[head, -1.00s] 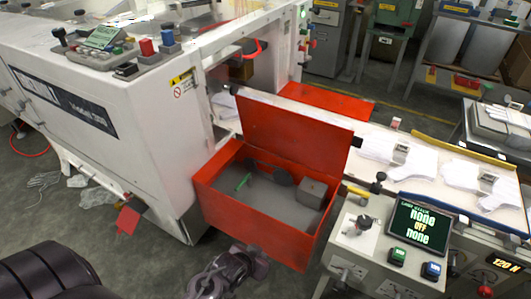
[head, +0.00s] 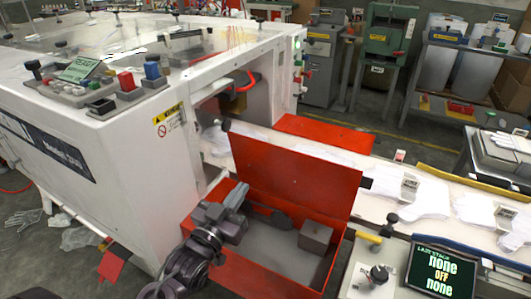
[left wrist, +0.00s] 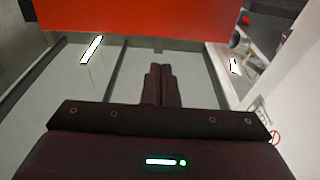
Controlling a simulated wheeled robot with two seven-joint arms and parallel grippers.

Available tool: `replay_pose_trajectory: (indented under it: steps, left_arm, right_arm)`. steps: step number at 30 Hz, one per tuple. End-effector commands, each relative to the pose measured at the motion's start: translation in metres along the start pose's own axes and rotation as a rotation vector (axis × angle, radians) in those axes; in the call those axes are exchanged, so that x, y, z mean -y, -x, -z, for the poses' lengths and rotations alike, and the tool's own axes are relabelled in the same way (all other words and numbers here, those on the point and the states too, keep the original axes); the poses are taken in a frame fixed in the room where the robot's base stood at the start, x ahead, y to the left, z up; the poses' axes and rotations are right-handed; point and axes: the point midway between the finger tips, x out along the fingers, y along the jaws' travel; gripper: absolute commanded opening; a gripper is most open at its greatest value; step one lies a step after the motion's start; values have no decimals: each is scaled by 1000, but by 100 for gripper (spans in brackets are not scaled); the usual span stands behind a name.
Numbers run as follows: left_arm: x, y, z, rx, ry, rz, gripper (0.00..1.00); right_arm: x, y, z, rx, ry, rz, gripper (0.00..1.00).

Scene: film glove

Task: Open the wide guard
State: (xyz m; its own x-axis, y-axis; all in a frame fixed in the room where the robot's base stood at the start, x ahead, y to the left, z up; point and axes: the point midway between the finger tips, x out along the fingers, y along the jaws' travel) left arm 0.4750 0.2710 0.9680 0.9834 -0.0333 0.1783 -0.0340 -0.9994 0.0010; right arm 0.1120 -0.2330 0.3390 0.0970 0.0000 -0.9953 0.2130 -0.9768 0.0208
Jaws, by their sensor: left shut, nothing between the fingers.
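The guard appears to be the broad red panel (head: 291,173), which stands raised along the conveyor side of an open red box (head: 333,262). The same red panel spans the top of the left wrist view (left wrist: 140,15). My left gripper (head: 240,188) is over the left part of the box, on its near side of the panel. In the left wrist view its dark fingers (left wrist: 160,68) are together and empty, pointing towards the panel's lower part. I cannot tell whether they touch anything. My right gripper is not in view.
Inside the box lie a grey block (head: 316,237) and a dark round part. The white machine (head: 130,150) stands at left. The conveyor (head: 425,200) carries white gloves behind the panel. A control console with a screen (head: 446,270) is at front right. Another red panel (head: 325,131) lies beyond.

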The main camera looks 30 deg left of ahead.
Motion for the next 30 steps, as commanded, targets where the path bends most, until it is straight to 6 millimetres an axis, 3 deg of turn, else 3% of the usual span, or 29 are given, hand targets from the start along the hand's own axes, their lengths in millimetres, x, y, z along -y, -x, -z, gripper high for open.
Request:
replay_pose_trajectory:
  steps: [18,24,30]
  left_arm:
    - [0,-111,2,2,1,0,0]
    - [0,-132,0,3,1,0,0]
    - [0,-136,-1,4,0,0,0]
  right_arm:
    - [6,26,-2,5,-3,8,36]
    - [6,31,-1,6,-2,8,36]
    - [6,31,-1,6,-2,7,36]
